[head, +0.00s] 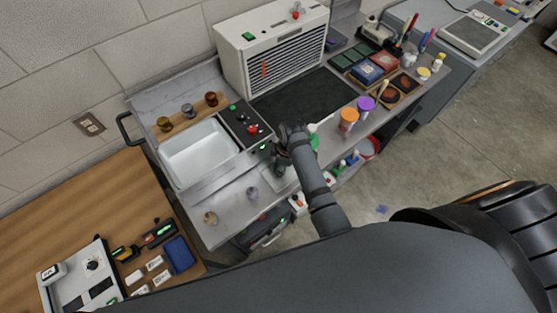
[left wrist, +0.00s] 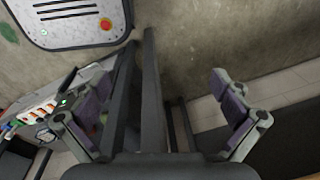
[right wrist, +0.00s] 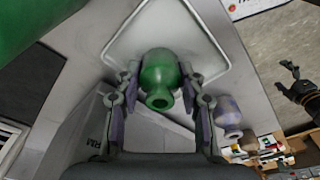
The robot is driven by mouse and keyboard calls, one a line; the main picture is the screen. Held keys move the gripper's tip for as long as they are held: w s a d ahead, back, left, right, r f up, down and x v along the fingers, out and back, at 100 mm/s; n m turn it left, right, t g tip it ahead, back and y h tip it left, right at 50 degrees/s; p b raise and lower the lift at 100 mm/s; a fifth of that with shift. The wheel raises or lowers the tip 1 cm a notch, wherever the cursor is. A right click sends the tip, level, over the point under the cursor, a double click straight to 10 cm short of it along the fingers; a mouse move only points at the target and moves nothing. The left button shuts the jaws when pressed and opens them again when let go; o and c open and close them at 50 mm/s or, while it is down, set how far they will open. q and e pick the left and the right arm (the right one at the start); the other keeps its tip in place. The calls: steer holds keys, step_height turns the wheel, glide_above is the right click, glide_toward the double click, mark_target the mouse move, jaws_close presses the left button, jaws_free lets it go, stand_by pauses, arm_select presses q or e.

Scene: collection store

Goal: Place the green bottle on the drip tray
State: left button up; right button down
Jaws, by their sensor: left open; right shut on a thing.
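The green bottle (right wrist: 160,78) is between the fingers of my right gripper (right wrist: 163,90) in the right wrist view, its neck toward the camera. The gripper is shut on it. Behind the bottle is the pale drip tray (right wrist: 138,28), with a rounded raised rim. The bottle overlaps the tray in this view; I cannot tell whether it touches it. In the head view my right gripper (head: 282,150) is over the front of the counter and mostly hides the bottle. My left gripper (left wrist: 165,100) is open and empty in the left wrist view.
A large green thing (right wrist: 30,20) is close at the upper left of the right wrist view. In the head view, a white basin (head: 198,152) lies left of my gripper and an orange-lidded jar (head: 348,118) right.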

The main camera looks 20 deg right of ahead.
steer(key=shift+f, duration=0.15)
steer(key=c, duration=1.2)
jaws_free()
steer(key=shift+s, duration=0.3)
steer(key=o, duration=0.4)
steer(key=shift+s+d+r, duration=0.1)
steer(key=shift+s+r, duration=0.2)
steer(key=shift+w, duration=0.15)
steer(key=r, duration=0.4)
steer(key=shift+d, duration=0.2)
step_height(320, 180, up, 8)
steer(key=s+d, duration=0.1)
